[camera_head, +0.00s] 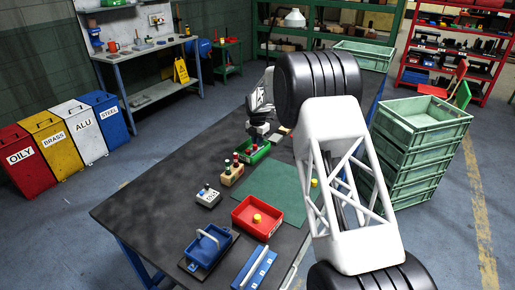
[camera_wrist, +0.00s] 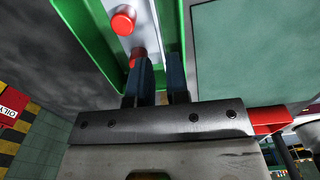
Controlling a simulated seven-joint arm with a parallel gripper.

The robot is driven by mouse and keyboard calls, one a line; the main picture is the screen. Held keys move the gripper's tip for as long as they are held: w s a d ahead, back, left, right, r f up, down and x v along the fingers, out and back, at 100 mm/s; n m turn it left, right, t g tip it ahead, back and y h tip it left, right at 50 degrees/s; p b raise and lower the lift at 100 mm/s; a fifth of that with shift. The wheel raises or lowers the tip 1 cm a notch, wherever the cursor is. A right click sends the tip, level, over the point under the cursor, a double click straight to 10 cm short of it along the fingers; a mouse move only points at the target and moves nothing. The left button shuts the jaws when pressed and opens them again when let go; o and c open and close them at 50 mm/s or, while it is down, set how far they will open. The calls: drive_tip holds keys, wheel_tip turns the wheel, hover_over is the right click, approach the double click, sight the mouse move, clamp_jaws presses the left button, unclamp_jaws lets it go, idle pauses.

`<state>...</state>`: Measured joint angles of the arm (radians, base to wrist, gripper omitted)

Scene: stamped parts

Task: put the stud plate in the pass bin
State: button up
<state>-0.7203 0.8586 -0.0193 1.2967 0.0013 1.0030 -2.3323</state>
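A green bin (camera_head: 262,153) stands on the dark bench below my gripper (camera_head: 259,136); I take it for the pass bin. The green bin's wall (camera_wrist: 93,30) also shows in the wrist view. Inside it is a pale piece with red round studs (camera_wrist: 122,18), which looks like the stud plate; a second red stud is partly hidden by a finger. My gripper's two dark fingers (camera_wrist: 160,80) reach down over the bin with a narrow gap between them. Whether they touch or grip the plate is hidden.
A wooden block with coloured knobs (camera_head: 231,175) stands just in front of the green bin. A red bin (camera_head: 257,218) holding a yellow piece, a grey button box (camera_head: 208,197) and a blue tray (camera_head: 208,247) are nearer. A green mat (camera_head: 270,188) lies to the right.

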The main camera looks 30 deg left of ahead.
wheel_tip(320, 180, up, 7)
drive_tip(key=shift+f, duration=0.15)
idle(0.8)
drive_tip(key=shift+d, duration=0.1)
